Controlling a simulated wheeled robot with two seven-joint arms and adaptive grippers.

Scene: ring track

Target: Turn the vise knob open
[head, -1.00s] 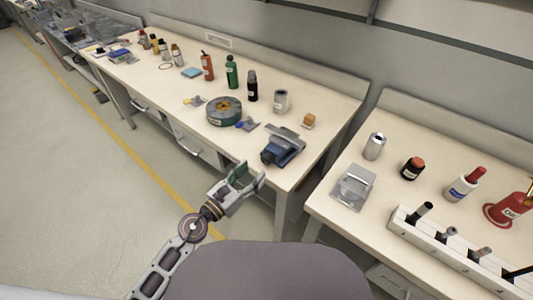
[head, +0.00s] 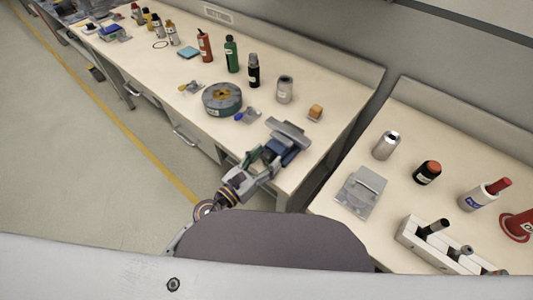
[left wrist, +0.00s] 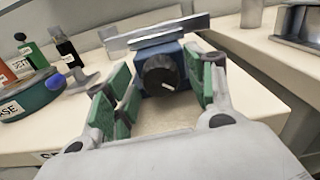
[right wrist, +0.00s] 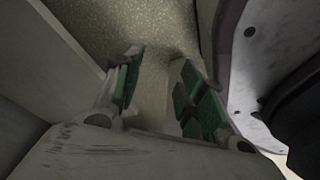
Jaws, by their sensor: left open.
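The blue vise (head: 285,155) with grey jaws sits at the front right corner of the long workbench. Its round black knob (left wrist: 160,75) with a light mark faces me in the left wrist view. My left gripper (head: 262,164) is open, and its green-padded fingers stand on either side of the knob; the right finger looks close to it, and I cannot tell whether it touches. The same left gripper fills the lower part of the left wrist view (left wrist: 164,90). My right gripper (right wrist: 158,82) is open and empty, low over the floor, seen only in the right wrist view.
A green-grey round reel (head: 222,111) and a small blue-ended part (head: 246,115) lie left of the vise. Several bottles stand behind. A gap separates the benches.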

